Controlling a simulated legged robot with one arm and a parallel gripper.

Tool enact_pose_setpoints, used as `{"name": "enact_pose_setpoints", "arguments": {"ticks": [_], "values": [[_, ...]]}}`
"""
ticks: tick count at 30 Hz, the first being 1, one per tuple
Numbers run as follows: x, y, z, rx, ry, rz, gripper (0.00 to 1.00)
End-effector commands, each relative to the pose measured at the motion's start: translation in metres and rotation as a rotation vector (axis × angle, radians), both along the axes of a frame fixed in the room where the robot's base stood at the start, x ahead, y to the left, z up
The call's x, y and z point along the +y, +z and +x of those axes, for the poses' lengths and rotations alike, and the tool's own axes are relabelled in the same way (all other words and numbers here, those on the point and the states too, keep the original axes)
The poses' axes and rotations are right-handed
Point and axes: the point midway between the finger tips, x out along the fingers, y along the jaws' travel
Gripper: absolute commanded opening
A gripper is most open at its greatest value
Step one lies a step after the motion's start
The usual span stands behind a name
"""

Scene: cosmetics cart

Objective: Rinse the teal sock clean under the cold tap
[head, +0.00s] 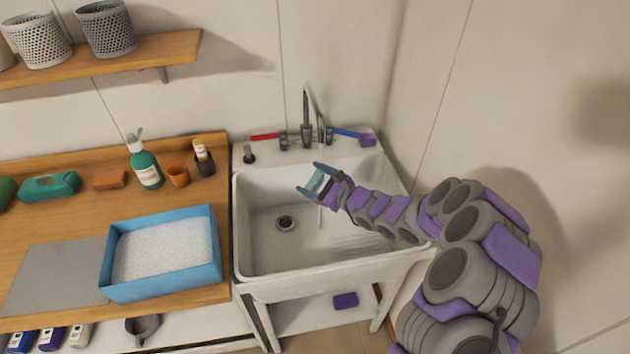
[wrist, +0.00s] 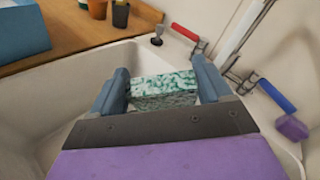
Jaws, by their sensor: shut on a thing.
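My gripper (head: 320,182) is over the white sink (head: 250,245), below the curved faucet (head: 307,120). It is shut on the teal sock (head: 317,183), which looks teal mottled with whitish patches in the wrist view (wrist: 163,88). The sock sits between the two blue-grey fingers. A thin stream of water (head: 320,217) shows below the gripper in the head view. The red tap handle (head: 265,136) is left of the spout and the blue tap handle (head: 346,133) is right of it. The drain (head: 285,223) is in the basin floor.
A blue tray of white granules (head: 213,265) stands on the wooden counter (head: 80,220) left of the sink. A green bottle (head: 146,168) and an orange cup (head: 178,176) stand behind it. A purple block (head: 368,140) sits by the blue handle. The left basin is clear.

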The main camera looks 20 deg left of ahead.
Motion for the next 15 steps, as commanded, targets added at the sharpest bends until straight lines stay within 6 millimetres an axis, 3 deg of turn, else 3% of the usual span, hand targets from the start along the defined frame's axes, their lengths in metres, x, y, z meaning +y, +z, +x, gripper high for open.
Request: {"name": "enact_pose_setpoints", "arguments": {"ticks": [15], "values": [[-0.009, -0.003, -0.037, 0.005, -0.001, 0.002, 0.42]]}}
